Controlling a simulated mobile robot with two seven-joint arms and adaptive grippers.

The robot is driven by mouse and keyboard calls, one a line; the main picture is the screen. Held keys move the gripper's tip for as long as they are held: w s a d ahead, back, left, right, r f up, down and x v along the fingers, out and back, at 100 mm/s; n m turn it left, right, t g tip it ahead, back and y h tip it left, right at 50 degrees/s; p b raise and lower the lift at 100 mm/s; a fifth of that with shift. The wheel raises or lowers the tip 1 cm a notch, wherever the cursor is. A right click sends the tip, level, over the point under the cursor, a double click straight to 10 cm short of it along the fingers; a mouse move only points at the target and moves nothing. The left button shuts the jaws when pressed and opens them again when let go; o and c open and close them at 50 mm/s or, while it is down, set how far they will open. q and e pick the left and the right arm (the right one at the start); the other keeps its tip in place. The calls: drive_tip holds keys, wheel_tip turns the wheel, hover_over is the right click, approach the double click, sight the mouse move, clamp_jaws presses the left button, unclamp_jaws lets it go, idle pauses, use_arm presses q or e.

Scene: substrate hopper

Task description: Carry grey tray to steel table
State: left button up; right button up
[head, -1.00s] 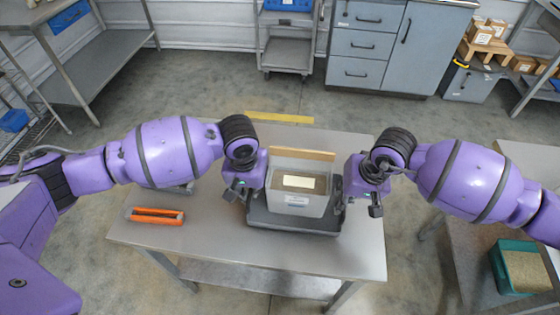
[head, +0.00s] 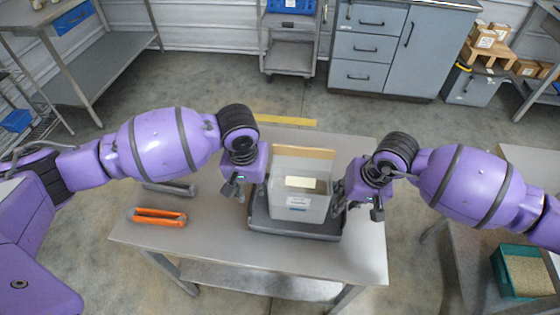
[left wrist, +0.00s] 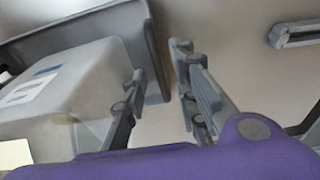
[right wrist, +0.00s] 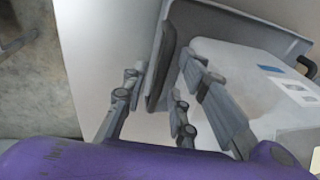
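The grey tray (head: 262,222) lies on a steel-topped table in front of me, with a translucent bin (head: 296,208) standing in it. My left gripper (head: 236,188) is at the tray's left side. In the left wrist view its fingers (left wrist: 160,62) are apart, with the tray's edge (left wrist: 156,80) between them. My right gripper (head: 358,203) is at the tray's right side. In the right wrist view its fingers (right wrist: 165,82) are apart around the tray's dark handle (right wrist: 166,62). Contact is unclear on both sides.
An orange-handled tool (head: 158,216) and a grey bar-shaped item (head: 170,188) lie left of the tray. The table top (head: 205,240) is otherwise clear. A cart (head: 290,60) and grey cabinet (head: 395,50) stand behind.

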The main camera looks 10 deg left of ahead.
use_arm(q)
wheel_tip(320, 180, up, 8)
drive_tip(key=s, duration=0.1)
use_arm(e)
drive_tip(key=v, duration=1.2)
use_arm(q)
drive_tip(key=shift+r, duration=0.1)
